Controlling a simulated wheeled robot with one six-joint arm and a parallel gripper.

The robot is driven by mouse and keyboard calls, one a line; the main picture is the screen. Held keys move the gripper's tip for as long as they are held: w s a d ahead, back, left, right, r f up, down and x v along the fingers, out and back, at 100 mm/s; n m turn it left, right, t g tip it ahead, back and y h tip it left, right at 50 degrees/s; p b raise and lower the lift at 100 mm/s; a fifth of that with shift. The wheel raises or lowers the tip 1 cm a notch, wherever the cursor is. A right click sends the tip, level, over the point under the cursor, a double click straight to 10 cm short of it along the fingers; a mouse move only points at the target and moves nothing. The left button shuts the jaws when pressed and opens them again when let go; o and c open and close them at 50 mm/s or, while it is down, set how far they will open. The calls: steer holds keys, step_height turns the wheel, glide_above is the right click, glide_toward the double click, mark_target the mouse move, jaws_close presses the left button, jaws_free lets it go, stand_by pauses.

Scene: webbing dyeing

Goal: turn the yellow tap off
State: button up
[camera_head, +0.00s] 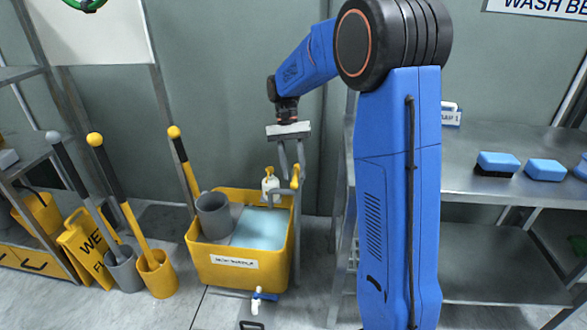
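A yellow tap handle (295,176) shows at the top of a grey upright pipe, at the right rear of a yellow mop bucket (232,273). Beside it on the left is a small white fitting with a yellow top (270,183); I cannot tell whether it is part of the same tap. My gripper (291,172) points down from above with its two fingers apart. The yellow handle shows close to the fingertips, nearer the right finger. I cannot tell whether they touch it. The handle's exact turn is too small to read.
The bucket holds pale blue liquid (262,228) and a grey cup (213,214). A blue-handled tap (262,296) is low at its front. Yellow-tipped poles and a yellow floor sign (88,246) stand left.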

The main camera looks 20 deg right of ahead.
steer(key=shift+w+r, duration=0.1)
steer(key=a+v, duration=0.1)
steer(key=v, duration=1.6)
steer(key=shift+d, duration=0.45)
steer(key=shift+r, duration=0.1)
steer(key=r+n+t, duration=0.1)
steer(key=r+t, duration=0.1)
glide_above(296, 178)
steer(key=s+a+f+n+t, duration=0.1)
steer(key=s+n+t, duration=0.1)
steer(key=s, duration=0.8)
steer(key=s+f+n+t, duration=0.1)
steer(key=s+f+t, duration=0.2)
steer(key=s+f, duration=0.3)
steer(key=s+f+n+t, duration=0.2)
steer(key=s+f, duration=0.4)
steer(key=s, duration=0.7)
steer(key=shift+a+n+t+h, duration=0.3)
steer(key=shift+a+t, duration=0.1)
steer(key=shift+a, duration=0.05)
